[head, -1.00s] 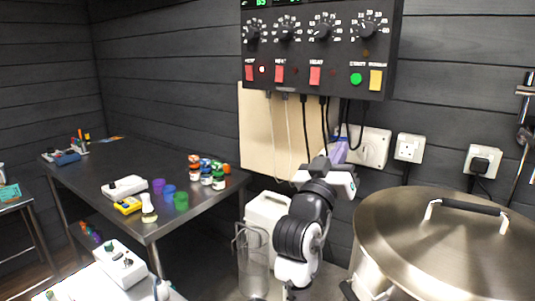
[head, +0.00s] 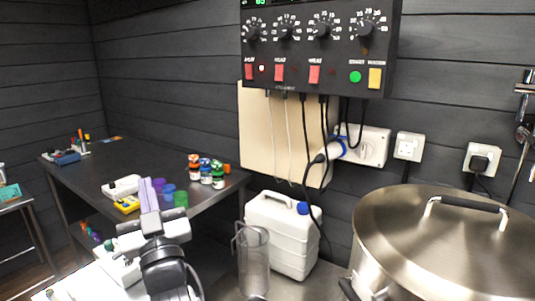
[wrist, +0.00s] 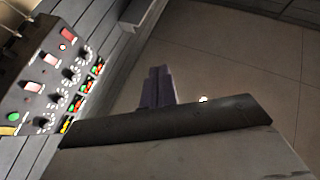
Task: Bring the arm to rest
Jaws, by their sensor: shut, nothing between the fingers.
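My gripper (head: 149,194) is at the lower left of the head view, in front of the dark table's front edge. Its lilac fingers point up and are shut together with nothing between them. In the wrist view the shut fingers (wrist: 157,88) show dark purple beyond the gripper body, against a plain tiled surface. My arm bends up from the bottom edge of the head view and hides part of the white device behind it.
The dark table (head: 100,163) holds small bottles (head: 205,172), coloured cups and a yellow meter (head: 127,204). A large steel kettle (head: 450,235) fills the right. The control panel (head: 316,45) hangs above.

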